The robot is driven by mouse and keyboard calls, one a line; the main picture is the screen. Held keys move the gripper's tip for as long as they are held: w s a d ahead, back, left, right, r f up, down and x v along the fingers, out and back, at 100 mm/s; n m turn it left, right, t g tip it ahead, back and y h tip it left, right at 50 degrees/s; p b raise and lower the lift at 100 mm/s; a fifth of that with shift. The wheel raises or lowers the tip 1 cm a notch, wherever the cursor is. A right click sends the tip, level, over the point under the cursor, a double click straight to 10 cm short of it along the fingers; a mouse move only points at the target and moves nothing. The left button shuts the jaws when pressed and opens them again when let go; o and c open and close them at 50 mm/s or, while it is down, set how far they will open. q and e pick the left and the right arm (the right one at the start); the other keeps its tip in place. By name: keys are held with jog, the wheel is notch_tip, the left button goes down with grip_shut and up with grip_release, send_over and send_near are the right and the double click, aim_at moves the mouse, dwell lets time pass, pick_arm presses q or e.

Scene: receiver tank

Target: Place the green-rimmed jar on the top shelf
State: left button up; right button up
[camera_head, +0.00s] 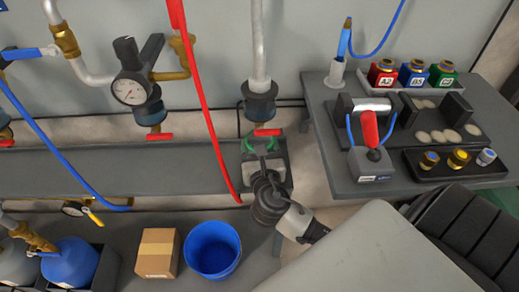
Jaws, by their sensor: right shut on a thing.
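My right gripper (262,163) is at the right end of the grey upper shelf (130,172), below the vertical pipe with a red-handled valve. It is shut on the green-rimmed jar, of which only bits of green rim (246,144) show past the gripper. The wrist hides most of the jar, so I cannot tell whether its base touches the shelf. My left gripper is not in view.
A red hose (205,105) hangs just left of the gripper. A blue bucket (212,249) and a cardboard box (158,252) stand on the lower level. A grey table (335,150) with jars and tools stands right. The shelf's middle is clear.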

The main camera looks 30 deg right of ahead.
jog(key=shift+r, duration=0.1)
jog(key=shift+f, duration=0.2)
jog(key=o, duration=1)
